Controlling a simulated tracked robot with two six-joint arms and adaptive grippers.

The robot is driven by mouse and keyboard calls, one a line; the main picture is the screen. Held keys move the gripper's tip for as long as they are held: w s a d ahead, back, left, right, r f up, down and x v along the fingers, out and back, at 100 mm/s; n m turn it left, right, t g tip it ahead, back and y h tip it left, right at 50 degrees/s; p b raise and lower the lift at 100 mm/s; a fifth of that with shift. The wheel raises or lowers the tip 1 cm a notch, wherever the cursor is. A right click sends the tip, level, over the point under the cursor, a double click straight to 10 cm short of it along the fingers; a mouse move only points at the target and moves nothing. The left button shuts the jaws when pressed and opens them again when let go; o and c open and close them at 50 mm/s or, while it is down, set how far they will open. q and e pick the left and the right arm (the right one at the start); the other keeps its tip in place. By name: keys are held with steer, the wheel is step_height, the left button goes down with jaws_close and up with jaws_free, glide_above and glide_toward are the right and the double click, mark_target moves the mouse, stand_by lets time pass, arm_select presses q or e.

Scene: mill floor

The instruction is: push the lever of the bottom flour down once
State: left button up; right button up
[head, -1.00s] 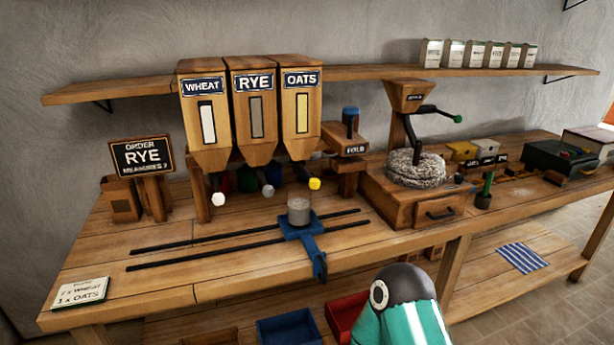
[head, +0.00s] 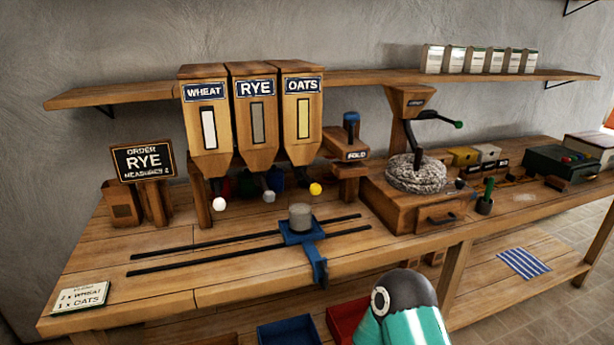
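Three wooden hoppers stand side by side: wheat (head: 208,150), rye (head: 257,145) and oats (head: 301,135). Below them are levers with a white knob (head: 219,204) under wheat, a grey knob (head: 268,197) under rye and a yellow knob (head: 316,189) under oats. A card (head: 82,298) at the bench's front left reads 2 x WHEAT above 1 x OATS. The order board (head: 143,160) reads RYE, with a small measures line below. A grey cup (head: 300,217) sits on the blue carriage (head: 317,257), in front of the oats hopper. Neither gripper shows.
Two dark rails (head: 200,255) run along the wooden bench. A blue-handled device (head: 351,125) and a millstone grinder (head: 417,175) stand right of the hoppers. My teal arm link is at the bottom. The front left of the bench is mostly clear.

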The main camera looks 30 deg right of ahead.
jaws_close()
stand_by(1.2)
